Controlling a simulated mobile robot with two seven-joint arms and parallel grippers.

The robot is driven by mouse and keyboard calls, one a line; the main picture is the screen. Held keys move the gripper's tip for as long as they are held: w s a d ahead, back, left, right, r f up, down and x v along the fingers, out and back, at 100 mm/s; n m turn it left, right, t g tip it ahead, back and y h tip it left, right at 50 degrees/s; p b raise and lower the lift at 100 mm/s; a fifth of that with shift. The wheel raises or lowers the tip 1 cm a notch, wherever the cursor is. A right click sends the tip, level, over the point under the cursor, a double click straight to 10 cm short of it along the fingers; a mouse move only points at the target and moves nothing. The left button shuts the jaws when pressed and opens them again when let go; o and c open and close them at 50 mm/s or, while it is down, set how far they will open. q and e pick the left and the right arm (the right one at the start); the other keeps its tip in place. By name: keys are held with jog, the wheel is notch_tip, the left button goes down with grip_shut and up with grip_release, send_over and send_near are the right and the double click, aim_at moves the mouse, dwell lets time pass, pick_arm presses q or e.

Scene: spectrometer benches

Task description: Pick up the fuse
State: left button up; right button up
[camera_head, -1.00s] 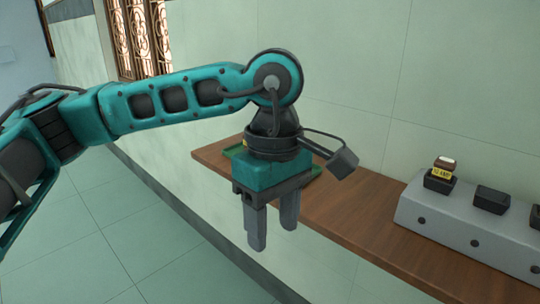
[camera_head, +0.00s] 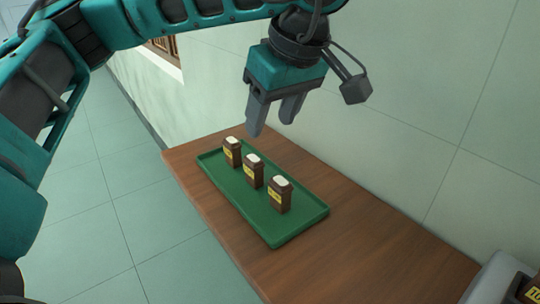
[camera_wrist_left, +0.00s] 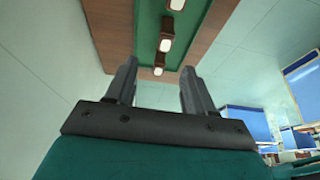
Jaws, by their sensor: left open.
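Three brown fuses with pale tops and yellow labels stand upright in a row on a green tray: a far one (camera_head: 232,152), a middle one (camera_head: 253,172) and a near one (camera_head: 280,196). My left gripper (camera_head: 271,123) is open and empty, above and behind the far end of the tray, apart from the fuses. In the left wrist view the fuses (camera_wrist_left: 165,45) show beyond and between the open fingers (camera_wrist_left: 158,92). The label text is too small to read. My right gripper is not in view.
The green tray (camera_head: 270,238) lies on a narrow brown wooden bench (camera_head: 365,240) along a pale green wall (camera_head: 400,110). A grey unit (camera_head: 486,284) with a dark labelled part stands at the lower right. Bench surface between tray and unit is clear.

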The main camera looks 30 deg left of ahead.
aim_at(253, 158)
pick_arm(q)
jog(key=x, duration=0.2)
jog(key=b+x, duration=0.1)
jog(key=x, duration=0.3)
jog(key=shift+s+a+f, duration=0.2)
jog(key=shift+f, duration=0.2)
jog(key=shift+s+b+x, duration=0.15)
jog(key=shift+b+x, duration=0.15)
jog(key=shift+x, duration=1.15)
jog(key=shift+s+b+x, duration=0.1)
jog(key=shift+b+x, duration=0.15)
jog(key=shift+x, duration=1.2)
jog(key=shift+a, duration=0.15)
jog(key=shift+c, duration=0.4)
grip_shut()
